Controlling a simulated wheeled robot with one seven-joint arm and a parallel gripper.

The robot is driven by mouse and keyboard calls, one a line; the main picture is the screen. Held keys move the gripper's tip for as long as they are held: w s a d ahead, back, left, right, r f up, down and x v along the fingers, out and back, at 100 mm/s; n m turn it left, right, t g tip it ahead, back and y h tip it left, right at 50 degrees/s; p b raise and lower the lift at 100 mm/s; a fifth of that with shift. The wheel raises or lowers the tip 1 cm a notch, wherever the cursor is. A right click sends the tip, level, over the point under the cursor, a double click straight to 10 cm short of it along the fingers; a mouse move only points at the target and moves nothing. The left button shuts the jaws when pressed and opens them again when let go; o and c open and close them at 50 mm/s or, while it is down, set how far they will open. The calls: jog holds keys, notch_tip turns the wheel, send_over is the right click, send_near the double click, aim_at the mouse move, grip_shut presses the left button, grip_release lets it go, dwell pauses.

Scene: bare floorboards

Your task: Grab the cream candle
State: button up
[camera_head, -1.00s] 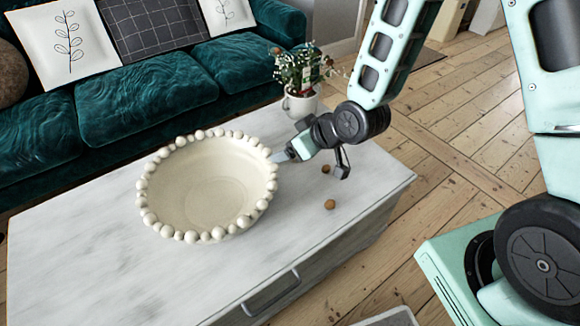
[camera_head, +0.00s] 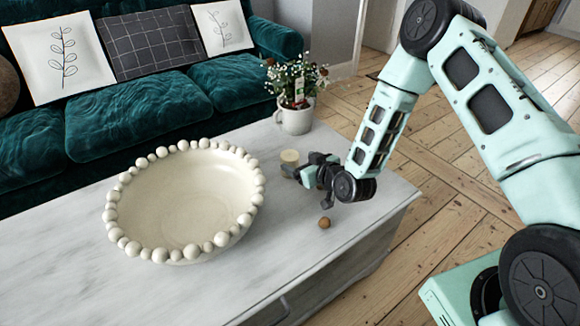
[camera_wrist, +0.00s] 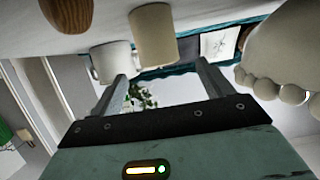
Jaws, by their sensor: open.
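The cream candle (camera_head: 289,157) is a short pale cylinder standing on the marble-look tabletop, between the big bowl and the plant pot. My gripper (camera_head: 291,172) is low over the table, close to the candle on its near side. In the wrist view, which is upside down, the candle (camera_wrist: 153,36) shows beyond the two spread fingers (camera_wrist: 165,84), roughly between them. The gripper is open with nothing between its fingers. The candle's lower part is partly hidden by the gripper in the head view.
A cream bowl with a beaded rim (camera_head: 180,208) stands left of the gripper. A white mug-like pot with a flowering plant (camera_head: 295,118) stands behind the candle. A small brown ball (camera_head: 324,222) lies in front of the gripper. A teal sofa (camera_head: 140,105) is behind the table.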

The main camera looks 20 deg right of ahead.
aim_at(287, 156)
jog(key=b+x, duration=0.1)
jog(key=x, duration=0.7)
jog(key=shift+w+f+b, duration=0.15)
jog(key=shift+w+b, duration=0.05)
jog(key=shift+b, duration=0.15)
jog(key=c, duration=1.2)
